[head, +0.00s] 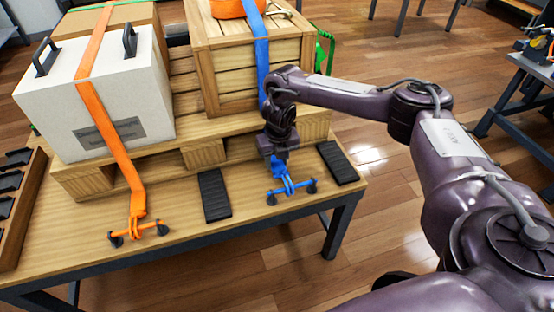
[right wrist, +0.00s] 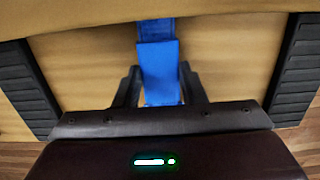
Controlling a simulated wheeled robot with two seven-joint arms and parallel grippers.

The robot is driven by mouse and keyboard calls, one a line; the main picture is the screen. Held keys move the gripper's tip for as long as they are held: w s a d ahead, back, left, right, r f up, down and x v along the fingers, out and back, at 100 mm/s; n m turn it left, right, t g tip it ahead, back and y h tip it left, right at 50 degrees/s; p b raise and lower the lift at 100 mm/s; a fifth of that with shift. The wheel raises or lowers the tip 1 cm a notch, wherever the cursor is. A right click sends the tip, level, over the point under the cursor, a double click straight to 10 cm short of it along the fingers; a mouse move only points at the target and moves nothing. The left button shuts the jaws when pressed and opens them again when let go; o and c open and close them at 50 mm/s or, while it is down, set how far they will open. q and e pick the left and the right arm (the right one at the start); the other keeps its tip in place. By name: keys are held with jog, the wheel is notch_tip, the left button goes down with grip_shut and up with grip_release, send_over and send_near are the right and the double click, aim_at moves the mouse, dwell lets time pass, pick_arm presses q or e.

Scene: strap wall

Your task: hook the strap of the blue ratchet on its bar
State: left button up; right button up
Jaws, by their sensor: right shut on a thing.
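The blue strap (head: 262,50) comes down the front of the wooden crate and goes behind my right arm. Its blue end piece (head: 279,167) shows below my right gripper (head: 281,161), and in the right wrist view the blue piece (right wrist: 160,75) stands between the fingers (right wrist: 160,88). My right gripper is shut on it. The blue bar (head: 298,188) lies on two dark posts at the table's front edge, directly below the gripper. The end piece meets or overlaps the bar; I cannot tell whether it is hooked. The blue ratchet cannot be made out. My left gripper is not in view.
An orange strap (head: 110,130) over a white case (head: 100,95) runs to an orange bar (head: 150,229). The wooden crate (head: 245,72) stands on a pallet (head: 203,155). Black ribbed pads (head: 214,196) and (head: 337,163) lie either side of the blue bar.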

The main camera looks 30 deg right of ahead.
dwell(0.3)
jog(key=o, duration=1.2)
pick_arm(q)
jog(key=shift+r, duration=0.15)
pick_arm(e)
jog(key=r, duration=0.2)
jog(key=r+p, duration=0.1)
jog(key=r, duration=0.3)
jog(key=shift+s+a+r, duration=0.1)
jog(key=shift+s+r, duration=0.15)
jog(key=shift+r, duration=0.6)
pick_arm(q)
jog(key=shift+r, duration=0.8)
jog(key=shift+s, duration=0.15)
pick_arm(e)
jog(key=shift+s, duration=0.15)
